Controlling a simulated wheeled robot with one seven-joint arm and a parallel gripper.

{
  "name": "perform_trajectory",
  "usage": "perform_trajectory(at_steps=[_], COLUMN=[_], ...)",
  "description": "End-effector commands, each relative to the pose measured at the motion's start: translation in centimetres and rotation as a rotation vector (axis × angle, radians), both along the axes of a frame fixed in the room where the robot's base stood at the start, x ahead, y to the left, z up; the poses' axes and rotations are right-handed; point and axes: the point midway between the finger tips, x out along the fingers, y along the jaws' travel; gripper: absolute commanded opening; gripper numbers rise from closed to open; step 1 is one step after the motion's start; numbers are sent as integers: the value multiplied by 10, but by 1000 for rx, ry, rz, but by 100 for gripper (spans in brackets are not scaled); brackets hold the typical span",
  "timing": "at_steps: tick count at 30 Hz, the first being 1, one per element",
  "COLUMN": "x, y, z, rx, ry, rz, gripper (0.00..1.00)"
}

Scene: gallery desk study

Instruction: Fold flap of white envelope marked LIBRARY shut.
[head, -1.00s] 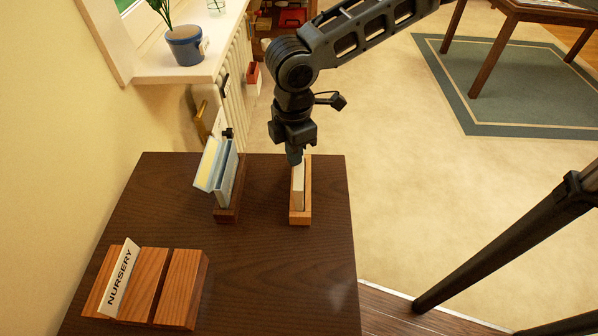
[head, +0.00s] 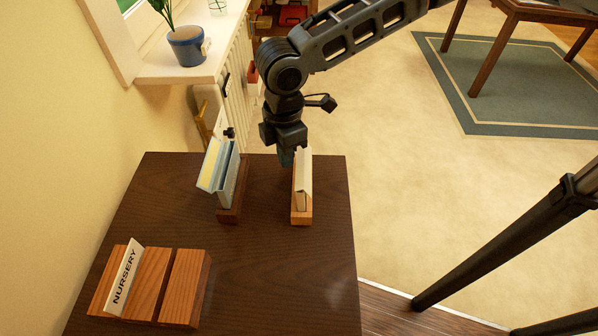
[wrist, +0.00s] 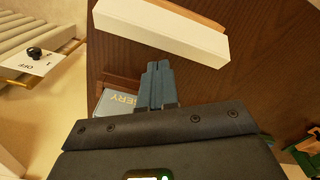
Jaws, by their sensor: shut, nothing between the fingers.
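A white envelope (head: 304,178) stands on edge in a narrow wooden holder (head: 301,217) on the dark desk. No LIBRARY marking is readable from here. Its white upper part leans a little to the right; I cannot tell exactly where flap and body meet. My gripper (head: 287,160) is shut and empty, pointing down just left of the envelope's far end. In the wrist view my closed fingertips (wrist: 158,66) are just below a long white, box-like piece (wrist: 165,30), apparently the envelope. I cannot tell whether they touch it.
A light blue envelope (head: 227,175) with a yellow inside stands in another wooden holder (head: 229,215) to the left. A wooden block (head: 184,285) with a NURSERY card (head: 125,277) is at the front left. The desk's (head: 275,270) front right is clear.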

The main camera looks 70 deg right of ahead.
Motion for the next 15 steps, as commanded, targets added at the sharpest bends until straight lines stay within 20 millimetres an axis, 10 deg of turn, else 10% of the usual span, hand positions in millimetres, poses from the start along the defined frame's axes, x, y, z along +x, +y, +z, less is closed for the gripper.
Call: perform_trajectory(at_steps=[15], x=[0], y=[-4], z=[45], rx=[-7], ry=[-1], rz=[-4], gripper=[0])
